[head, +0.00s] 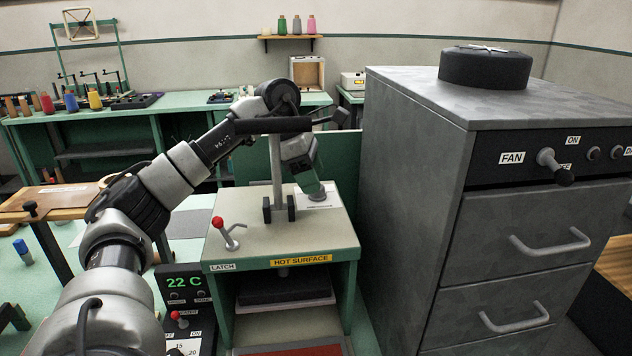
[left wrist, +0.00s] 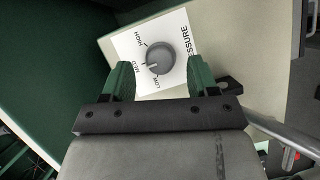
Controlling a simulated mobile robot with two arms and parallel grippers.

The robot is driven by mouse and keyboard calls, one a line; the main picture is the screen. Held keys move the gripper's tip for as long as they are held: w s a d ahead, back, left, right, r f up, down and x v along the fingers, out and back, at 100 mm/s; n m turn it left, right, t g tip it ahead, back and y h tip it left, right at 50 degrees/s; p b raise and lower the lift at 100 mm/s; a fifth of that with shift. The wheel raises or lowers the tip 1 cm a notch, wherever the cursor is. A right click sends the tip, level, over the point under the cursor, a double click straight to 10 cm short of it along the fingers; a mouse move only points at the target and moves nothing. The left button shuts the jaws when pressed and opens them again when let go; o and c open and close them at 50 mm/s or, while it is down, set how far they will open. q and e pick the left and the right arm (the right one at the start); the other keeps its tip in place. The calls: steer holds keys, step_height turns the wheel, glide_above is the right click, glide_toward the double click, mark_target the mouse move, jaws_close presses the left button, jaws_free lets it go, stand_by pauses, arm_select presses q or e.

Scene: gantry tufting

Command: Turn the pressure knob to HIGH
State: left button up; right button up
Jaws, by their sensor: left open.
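The pressure knob (left wrist: 160,60) is a round dark grey dial on a white card marked PRESSURE (left wrist: 128,50), with LOW, MED and HIGH around it. Its light pointer mark appears turned towards MED. In the head view the card (head: 328,202) lies on the top of the green press, and the knob is partly hidden behind my gripper. My left gripper (left wrist: 159,66) is open, its two green fingers one on each side of the knob. I cannot tell whether they touch it. In the head view the left gripper (head: 316,188) points down over the card. My right gripper is not in view.
The press has a red-tipped latch lever (head: 228,233), an upright post with a dark bar (head: 277,170), and a HOT SURFACE label (head: 301,260). A tall grey cabinet (head: 415,190) stands close on the right. A control box (head: 183,300) reads 22 C.

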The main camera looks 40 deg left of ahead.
arm_select(q)
steer(key=shift+w+d+f, duration=0.1)
steer(key=shift+w+f, duration=0.1)
steer(key=shift+f, duration=0.35)
steer(key=shift+d+f, duration=0.3)
steer(key=shift+f, duration=0.05)
steer(key=c, duration=0.8)
steer(key=shift+c, duration=0.2)
